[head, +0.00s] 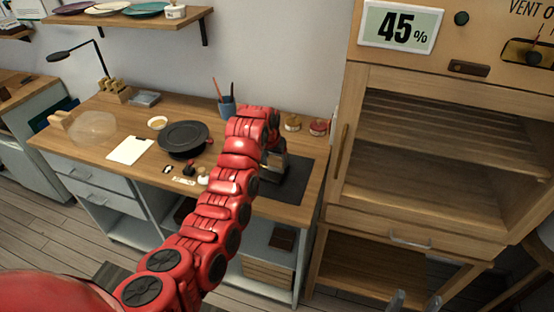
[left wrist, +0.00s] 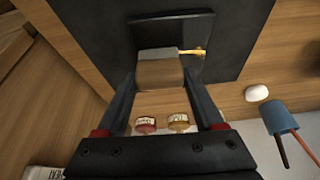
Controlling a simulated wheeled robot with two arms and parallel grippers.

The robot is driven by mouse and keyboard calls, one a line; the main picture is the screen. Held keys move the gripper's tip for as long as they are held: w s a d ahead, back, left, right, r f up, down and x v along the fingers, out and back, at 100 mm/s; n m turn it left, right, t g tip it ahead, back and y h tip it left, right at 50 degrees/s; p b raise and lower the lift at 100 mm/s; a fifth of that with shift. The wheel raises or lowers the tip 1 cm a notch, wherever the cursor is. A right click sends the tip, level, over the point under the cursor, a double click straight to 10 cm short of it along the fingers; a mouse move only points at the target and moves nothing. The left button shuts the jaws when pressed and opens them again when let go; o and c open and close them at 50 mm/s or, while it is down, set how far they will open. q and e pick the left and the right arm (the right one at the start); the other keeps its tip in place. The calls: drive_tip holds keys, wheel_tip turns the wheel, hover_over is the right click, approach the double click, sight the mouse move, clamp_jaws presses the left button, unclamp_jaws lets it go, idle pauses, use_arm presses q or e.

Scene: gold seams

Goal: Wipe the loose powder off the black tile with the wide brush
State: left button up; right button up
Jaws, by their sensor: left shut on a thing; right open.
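My left gripper (head: 274,150) reaches over the black mat (head: 295,188) at the right end of the bench. In the left wrist view, my left gripper (left wrist: 160,88) is shut on the wide brush (left wrist: 160,74), a brownish block with a grey upper edge. The black tile (left wrist: 190,28) lies on the mat just beyond the brush, and the brush overlaps its near edge in the picture. I cannot tell whether they touch. A gold streak (left wrist: 193,52) shows beside the brush; loose powder is not clearly visible. My right gripper (head: 416,300) shows only its grey fingertips, apart, at the bottom edge.
Two small jars (head: 292,123) stand behind the mat near the wall. A blue cup (head: 227,107) holds thin tools. A dark round plate (head: 183,138), a white sheet (head: 130,149) and small items lie left of my arm. A wooden cabinet (head: 334,200) stands close on the right.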

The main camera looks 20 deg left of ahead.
use_arm(q)
drive_tip(key=shift+w+a, duration=0.25)
drive_tip(key=shift+a, duration=0.25)
drive_tip(key=shift+s+a+f+b, duration=0.1)
drive_tip(key=shift+s+a+b, duration=0.05)
drive_tip(key=shift+a, duration=0.35)
drive_tip(key=shift+s+a+b, duration=0.1)
drive_tip(key=shift+a+b, duration=0.05)
drive_tip(key=shift+a, duration=0.3)
drive_tip(key=shift+w+a, duration=0.55)
drive_tip(key=shift+a, duration=0.1)
drive_tip(key=shift+r, duration=0.95)
drive_tip(key=shift+r, duration=0.1)
wheel_tip(320, 180, up, 4)
drive_tip(key=shift+r, duration=0.15)
